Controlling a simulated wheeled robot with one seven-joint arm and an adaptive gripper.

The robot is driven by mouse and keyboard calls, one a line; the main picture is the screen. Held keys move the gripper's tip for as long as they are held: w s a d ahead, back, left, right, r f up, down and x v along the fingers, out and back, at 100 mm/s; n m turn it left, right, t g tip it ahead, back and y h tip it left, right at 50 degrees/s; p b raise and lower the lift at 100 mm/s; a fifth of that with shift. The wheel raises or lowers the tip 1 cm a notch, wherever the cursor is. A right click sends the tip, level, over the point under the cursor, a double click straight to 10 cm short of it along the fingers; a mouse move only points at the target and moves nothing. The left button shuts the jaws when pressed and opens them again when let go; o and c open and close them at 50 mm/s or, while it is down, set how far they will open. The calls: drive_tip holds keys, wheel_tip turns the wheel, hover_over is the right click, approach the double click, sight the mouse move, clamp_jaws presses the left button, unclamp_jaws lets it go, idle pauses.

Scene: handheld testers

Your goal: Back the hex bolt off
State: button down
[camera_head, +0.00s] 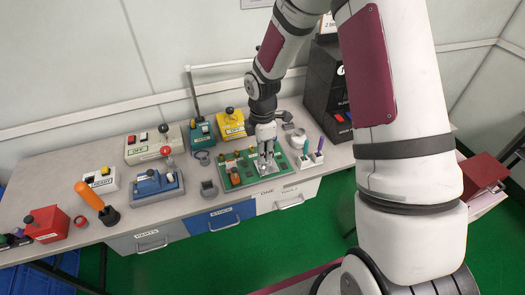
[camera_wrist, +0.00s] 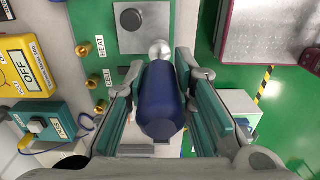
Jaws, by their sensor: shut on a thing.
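My gripper (camera_wrist: 160,85) is shut on a dark blue, rounded handle (camera_wrist: 161,105) in the wrist view, with a finger on each side. A silver rounded part (camera_wrist: 160,49) shows at the far end of the handle. In the head view my gripper (camera_head: 265,158) points down over the green board (camera_head: 230,159). In the wrist view a dark round piece sits on a grey square plate (camera_wrist: 131,38) beside the silver part. Brass fittings (camera_wrist: 91,82) line the board near the labels HEAT and CELL. I cannot tell which piece is the hex bolt.
Yellow (camera_head: 231,124) and teal (camera_head: 201,134) boxes stand behind the board. A stand with slim upright tools (camera_head: 310,155) is to its right, and a black cabinet (camera_head: 327,90) stands behind that. Several testers and an orange-handled tool (camera_head: 90,196) occupy the bench's left.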

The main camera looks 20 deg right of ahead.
drive_tip(key=shift+f+b, duration=0.4)
drive_tip(key=shift+f, duration=0.55)
idle(0.5)
